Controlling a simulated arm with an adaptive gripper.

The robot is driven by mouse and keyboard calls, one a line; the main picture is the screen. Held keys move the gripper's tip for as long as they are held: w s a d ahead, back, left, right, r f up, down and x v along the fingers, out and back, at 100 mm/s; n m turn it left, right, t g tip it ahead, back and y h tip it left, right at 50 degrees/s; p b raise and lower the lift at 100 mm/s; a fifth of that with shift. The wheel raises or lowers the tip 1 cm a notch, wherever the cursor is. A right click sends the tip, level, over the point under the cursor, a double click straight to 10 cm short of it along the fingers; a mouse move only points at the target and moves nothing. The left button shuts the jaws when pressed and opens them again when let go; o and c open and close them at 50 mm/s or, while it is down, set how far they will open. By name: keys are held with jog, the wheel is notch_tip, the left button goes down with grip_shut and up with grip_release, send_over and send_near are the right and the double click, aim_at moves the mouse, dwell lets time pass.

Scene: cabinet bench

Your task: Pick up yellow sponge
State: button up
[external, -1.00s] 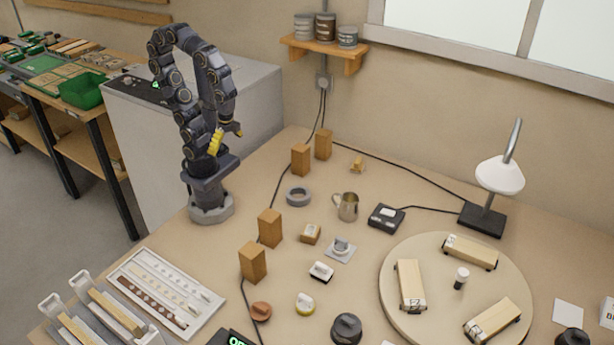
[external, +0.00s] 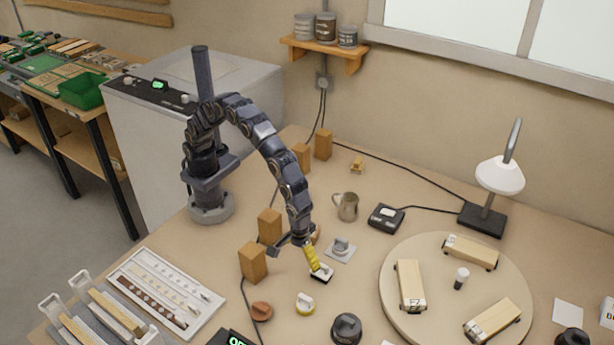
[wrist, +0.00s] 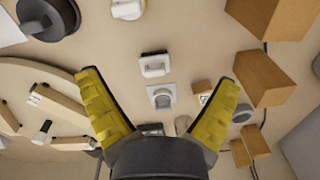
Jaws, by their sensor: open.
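I cannot single out a plain yellow sponge with certainty. A small yellow piece with a pale top (external: 305,303) lies on the bench near the front; it seems to show at the top of the wrist view (wrist: 127,9). A small tan-yellow block (external: 316,234) is partly hidden behind my arm. My gripper (external: 295,260) is low over the bench, beside a white block with a black base (external: 321,274). In the wrist view my yellow-padded fingers (wrist: 158,80) are spread wide, with nothing held. That white block (wrist: 154,65) appears ahead between them.
Wooden blocks (external: 253,262) stand left of my gripper. A grey knob on a square plate (external: 341,248), a metal mug (external: 347,206) and a round board (external: 455,334) are to the right. A black knob (external: 346,329) stands at the front.

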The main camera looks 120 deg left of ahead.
aim_at(305, 304)
jog(key=w+d+f+n, duration=0.1)
jog(key=f, duration=0.1)
jog(key=w+d+f+n, duration=0.1)
jog(key=f, duration=0.1)
jog(key=w+d+f+n, duration=0.1)
jog(key=d+f, duration=0.1)
jog(key=f, duration=0.1)
notch_tip(305, 304, down, 2)
jog(key=shift+w+f, duration=0.1)
jog(key=shift+f, duration=0.15)
jog(key=f, duration=0.5)
jog(key=shift+w+a+f, duration=0.2)
jog(key=shift+w+a, duration=0.05)
jog(key=shift+w, duration=0.15)
jog(key=c, duration=1.2)
